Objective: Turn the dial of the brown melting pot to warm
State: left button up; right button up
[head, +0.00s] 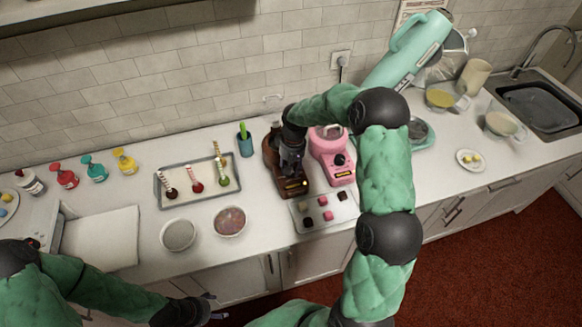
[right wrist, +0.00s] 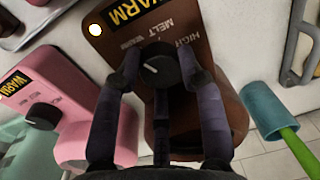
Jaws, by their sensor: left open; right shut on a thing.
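The brown melting pot (head: 294,188) stands at the middle of the counter and fills the centre of the right wrist view (right wrist: 232,100). Its black dial (right wrist: 158,66) has a short white mark; labels for high, melt and warm surround it. I cannot tell exactly which label the mark points at. A large WARM sign and a lit round lamp (right wrist: 95,30) show on its panel. My right gripper (right wrist: 164,62) is shut on the dial, one finger on each side. In the head view it hides much of the pot. My left gripper (head: 208,308) is open and empty at the counter's front.
A pink melting pot (head: 332,160) stands close beside the brown one. A tray with chocolates (head: 325,213) lies in front. A teal cup (head: 245,145) stands behind left. Two bowls (head: 179,235) (head: 230,221) and a tray of dipped sticks (head: 197,185) are to the left.

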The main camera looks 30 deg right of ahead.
jog(key=o, duration=1.1)
jog(key=shift+o, duration=0.2)
notch_tip(320, 180, up, 12)
jog(key=shift+d, duration=0.4)
